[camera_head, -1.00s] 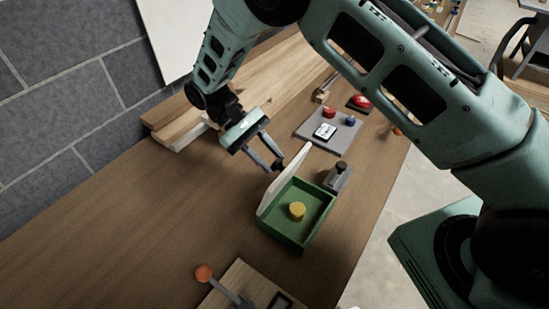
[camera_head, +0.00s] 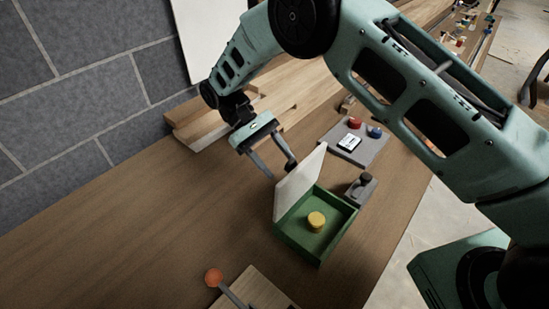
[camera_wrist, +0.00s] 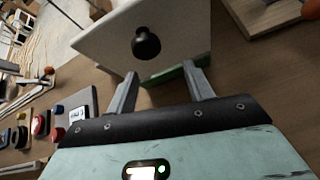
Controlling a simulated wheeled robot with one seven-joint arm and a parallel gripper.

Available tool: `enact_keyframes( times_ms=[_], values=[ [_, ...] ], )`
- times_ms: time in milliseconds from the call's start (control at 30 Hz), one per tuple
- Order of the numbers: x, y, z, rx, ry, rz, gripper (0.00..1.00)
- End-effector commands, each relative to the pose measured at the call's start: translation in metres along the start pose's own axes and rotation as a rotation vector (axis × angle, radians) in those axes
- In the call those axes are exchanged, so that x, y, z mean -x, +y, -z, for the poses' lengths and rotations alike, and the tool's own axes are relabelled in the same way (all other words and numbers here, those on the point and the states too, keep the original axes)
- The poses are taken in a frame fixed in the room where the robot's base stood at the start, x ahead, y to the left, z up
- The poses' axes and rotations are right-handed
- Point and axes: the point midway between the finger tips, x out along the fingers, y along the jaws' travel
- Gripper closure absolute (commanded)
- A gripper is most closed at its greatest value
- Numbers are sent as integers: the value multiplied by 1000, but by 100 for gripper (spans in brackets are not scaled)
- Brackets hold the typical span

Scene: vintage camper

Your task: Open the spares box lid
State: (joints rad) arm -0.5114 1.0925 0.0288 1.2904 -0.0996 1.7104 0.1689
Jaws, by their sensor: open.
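The spares box (camera_head: 300,241) is a green open tray on the wooden bench, with a yellow round piece (camera_head: 316,221) inside. Its pale lid (camera_head: 298,184) stands raised, tilted up along the box's back-left edge. In the wrist view the lid (camera_wrist: 185,30) faces me with a dark round knob (camera_wrist: 146,44), and a strip of the green box (camera_wrist: 175,74) shows below it. My gripper (camera_head: 281,171) is open, just behind the lid on its outer side. Its fingertips (camera_wrist: 165,78) are close to the lid's lower part; I cannot tell whether they touch it. Nothing is between the fingers.
A grey panel (camera_head: 367,152) with red and blue buttons lies behind the box. A grey block with a dark knob (camera_head: 362,187) stands right of it. A wooden board with an orange-knobbed lever (camera_head: 214,277) is in front. The bench left of the box is clear.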

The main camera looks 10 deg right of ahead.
Motion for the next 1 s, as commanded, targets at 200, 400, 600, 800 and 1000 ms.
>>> enact_keyframes(
  times_ms=[200,400,600,800,1000],
  values=[
    [13,0,3,-1,4,0,48],
    [43,-1,4,0,4,0,48],
    [66,-1,1,1,1,0,48],
    [75,-1,0,1,1,0,48],
    [75,-1,0,1,0,0,48]
  ],
)
